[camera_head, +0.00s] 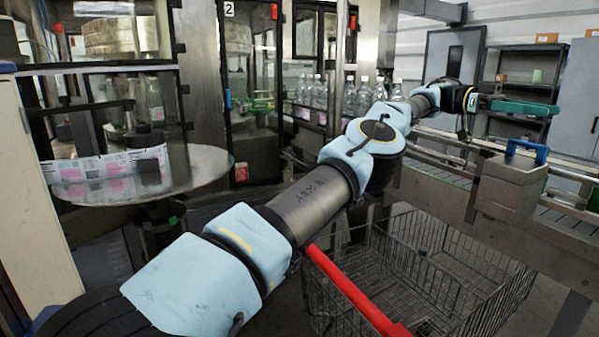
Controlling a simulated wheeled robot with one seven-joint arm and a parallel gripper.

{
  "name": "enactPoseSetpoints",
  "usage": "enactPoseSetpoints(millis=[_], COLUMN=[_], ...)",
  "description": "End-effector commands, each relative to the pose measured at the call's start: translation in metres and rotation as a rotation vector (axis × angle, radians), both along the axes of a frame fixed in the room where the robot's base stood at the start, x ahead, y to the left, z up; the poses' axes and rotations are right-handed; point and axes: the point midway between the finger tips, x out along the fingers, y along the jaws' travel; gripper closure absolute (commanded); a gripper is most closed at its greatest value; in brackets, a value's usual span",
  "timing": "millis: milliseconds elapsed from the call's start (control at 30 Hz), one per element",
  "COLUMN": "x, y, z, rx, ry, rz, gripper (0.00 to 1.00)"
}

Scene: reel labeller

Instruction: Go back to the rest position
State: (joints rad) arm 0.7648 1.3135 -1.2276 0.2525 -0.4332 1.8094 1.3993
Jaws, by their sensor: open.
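My gripper (553,99) is at the upper right, at the end of my outstretched arm. My arm runs from the lower left up to the right across the middle of the view. No rest position is marked in view.
A wire cart (440,262) with a red handle (345,282) stands below my arm. The conveyor (455,190) runs along the right. Clear bottles (318,92) stand behind my arm. A round metal table (205,165) with a label strip (105,168) is left. Shelves (527,62) stand behind.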

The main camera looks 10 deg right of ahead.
Motion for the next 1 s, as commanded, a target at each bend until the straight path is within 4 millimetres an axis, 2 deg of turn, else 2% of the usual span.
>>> enactPoseSetpoints(millis=[367,633,767,867,967,1000], x=[-0.017,-0.027,-0.024,-0.011,0.014,0.025], y=[-0.005,-0.004,0.006,0.025,0.058,0.074], z=[-0.001,-0.022,-0.049,-0.083,-0.123,-0.139], rx=[0.165,0.391,0.561,0.737,0.922,0.992], ry=[-0.089,-0.202,-0.276,-0.342,-0.393,-0.408], rz=[0.034,0.125,0.222,0.351,0.514,0.586], gripper=[0.43,0.43,0.43,0.43,0.43,0.43])
